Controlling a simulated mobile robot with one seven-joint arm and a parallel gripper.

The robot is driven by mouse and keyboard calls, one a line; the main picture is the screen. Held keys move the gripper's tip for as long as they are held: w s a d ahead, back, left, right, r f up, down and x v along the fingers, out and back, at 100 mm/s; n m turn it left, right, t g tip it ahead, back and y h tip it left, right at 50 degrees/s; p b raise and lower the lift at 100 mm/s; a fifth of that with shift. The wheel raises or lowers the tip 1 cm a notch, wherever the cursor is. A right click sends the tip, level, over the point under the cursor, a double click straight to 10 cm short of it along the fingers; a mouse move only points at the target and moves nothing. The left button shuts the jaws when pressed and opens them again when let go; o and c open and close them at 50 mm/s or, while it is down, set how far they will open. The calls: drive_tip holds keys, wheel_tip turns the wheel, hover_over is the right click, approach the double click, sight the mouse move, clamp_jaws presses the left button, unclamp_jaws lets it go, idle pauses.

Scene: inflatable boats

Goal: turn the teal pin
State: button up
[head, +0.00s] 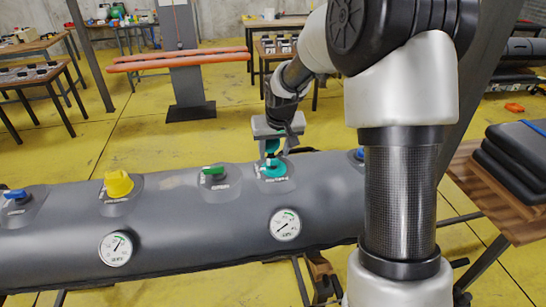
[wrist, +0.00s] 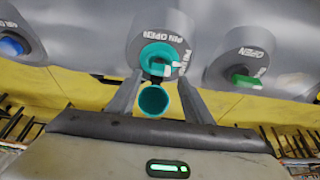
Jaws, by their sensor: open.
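The teal valve (head: 275,171) sits in a grey mount on top of the grey tube. In the wrist view it is a teal ring (wrist: 152,49) with a small pale and teal piece, seemingly the pin (wrist: 161,69), at its near side. The mount carries "PIN OPEN" lettering. A round teal cap (wrist: 152,101) stands up from the valve, and it also shows in the head view (head: 271,146). My gripper (head: 270,153) is above the valve, pointing down. Its open fingers (wrist: 160,84) lie either side of the cap, with gaps visible. Exact contact with the pin is unclear.
Along the grey tube (head: 190,230) are a green valve (head: 213,172), a yellow cap (head: 118,184) and blue valves (head: 15,194) at both sides. Two gauges (head: 285,225) face forward. My arm covers the tube's right part. A wooden table (head: 500,225) stands right.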

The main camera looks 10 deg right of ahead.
sight(273, 160)
drive_tip(key=shift+x, duration=1.95)
drive_tip(key=c, duration=1.1)
drive_tip(key=shift+o, duration=0.2)
